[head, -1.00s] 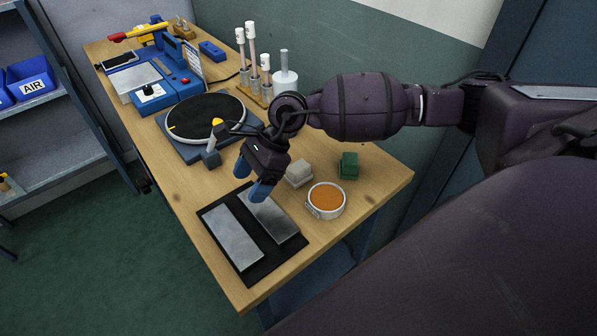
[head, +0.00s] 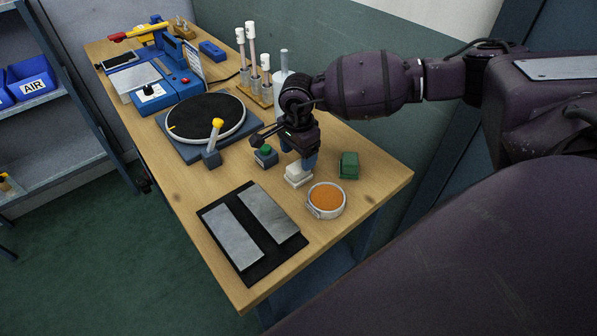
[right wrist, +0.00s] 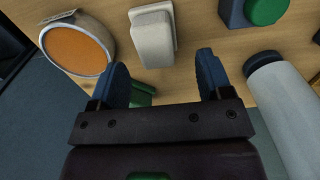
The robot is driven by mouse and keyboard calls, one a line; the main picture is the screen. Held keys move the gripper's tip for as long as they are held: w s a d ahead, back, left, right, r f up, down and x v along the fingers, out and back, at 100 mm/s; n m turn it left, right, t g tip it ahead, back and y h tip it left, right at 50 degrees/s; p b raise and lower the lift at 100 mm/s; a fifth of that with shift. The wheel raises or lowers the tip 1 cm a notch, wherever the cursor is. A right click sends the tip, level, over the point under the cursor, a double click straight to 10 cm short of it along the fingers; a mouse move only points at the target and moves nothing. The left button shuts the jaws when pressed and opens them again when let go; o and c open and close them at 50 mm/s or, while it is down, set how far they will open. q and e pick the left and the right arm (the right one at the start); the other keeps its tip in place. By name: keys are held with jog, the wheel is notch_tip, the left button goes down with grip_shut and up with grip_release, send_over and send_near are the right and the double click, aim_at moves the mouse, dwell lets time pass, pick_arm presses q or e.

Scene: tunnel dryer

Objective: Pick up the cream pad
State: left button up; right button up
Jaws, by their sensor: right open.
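The cream pad (head: 297,177) is a small pale block on the wooden table, between the round tin and the blue block with a green button. My right gripper (head: 307,163) is just above and behind it, pointing down, with its blue fingers open. In the right wrist view the cream pad (right wrist: 153,40) lies just ahead of the open fingers (right wrist: 166,68), roughly in line with the gap. Nothing is held. In the head view the fingers hide the pad's far edge. My left gripper is not in view.
A tin with orange contents (head: 326,200) stands close to the pad. A green block (head: 348,166) is to the right, the green-buttoned blue block (head: 265,157) to the left. A white bottle (head: 282,92) stands behind. A black mat with two grey plates (head: 242,268) lies in front.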

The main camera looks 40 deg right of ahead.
aim_at(298, 165)
jog(key=shift+s+a+f, duration=0.1)
jog(key=shift+s+f, duration=0.05)
jog(key=shift+f, duration=1.15)
jog(key=shift+s+a+f, duration=0.1)
jog(key=shift+f, duration=1.15)
jog(key=c, duration=0.8)
jog(key=shift+c, duration=0.2)
jog(key=shift+r, duration=0.2)
notch_tip(298, 165, up, 20)
jog(key=shift+f, duration=0.15)
jog(key=shift+o, duration=1.4)
jog(key=shift+c, duration=0.8)
